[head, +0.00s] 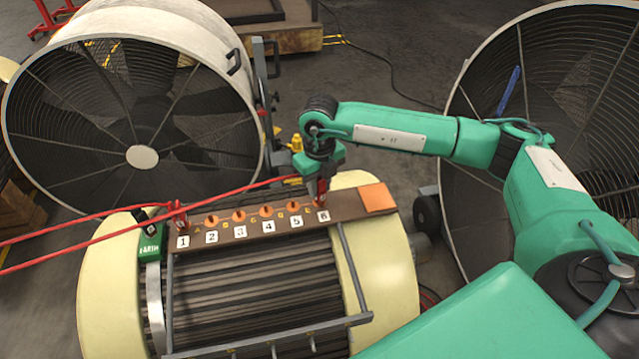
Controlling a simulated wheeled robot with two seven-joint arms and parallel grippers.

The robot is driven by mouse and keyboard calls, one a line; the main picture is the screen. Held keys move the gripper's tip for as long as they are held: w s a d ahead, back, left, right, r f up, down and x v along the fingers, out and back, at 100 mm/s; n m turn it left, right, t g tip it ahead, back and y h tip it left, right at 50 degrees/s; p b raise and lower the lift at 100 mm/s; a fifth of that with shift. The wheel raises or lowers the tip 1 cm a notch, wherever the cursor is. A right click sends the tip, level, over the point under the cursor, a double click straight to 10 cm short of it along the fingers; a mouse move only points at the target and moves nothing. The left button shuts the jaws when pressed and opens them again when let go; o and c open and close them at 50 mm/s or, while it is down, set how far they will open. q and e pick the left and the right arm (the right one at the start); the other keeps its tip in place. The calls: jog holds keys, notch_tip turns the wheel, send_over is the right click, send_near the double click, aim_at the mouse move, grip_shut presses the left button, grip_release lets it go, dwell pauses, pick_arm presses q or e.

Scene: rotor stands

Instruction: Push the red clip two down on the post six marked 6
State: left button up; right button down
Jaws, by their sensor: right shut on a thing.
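The brown board (345,207) lies across the top of the rotor and carries a row of orange posts with white number tags from 1 to 6. The tag marked 6 (321,216) is at the right end of the row. My right gripper (318,190) points down over post six and is shut on a red clip (322,185), at or just above the post. The jaws partly hide the clip and the post, so I cannot tell how far down the clip sits. Another red clip (180,215) is at post 1. My left gripper is not in view.
Red cables (235,191) run from the left edge to post 1 and to the clip in my gripper. A green EARTH block (150,243) sits left of the board. An orange pad (377,197) lies at its right end. Large fans (140,110) stand behind and right.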

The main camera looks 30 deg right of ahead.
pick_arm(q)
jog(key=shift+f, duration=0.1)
pick_arm(e)
jog(key=shift+f, duration=0.1)
jog(key=c, duration=1.1)
grip_release()
jog(key=shift+r, duration=0.7)
pick_arm(q)
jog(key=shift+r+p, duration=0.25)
jog(key=shift+p, duration=0.15)
pick_arm(e)
notch_tip(320, 180, up, 12)
jog(key=shift+r, duration=0.25)
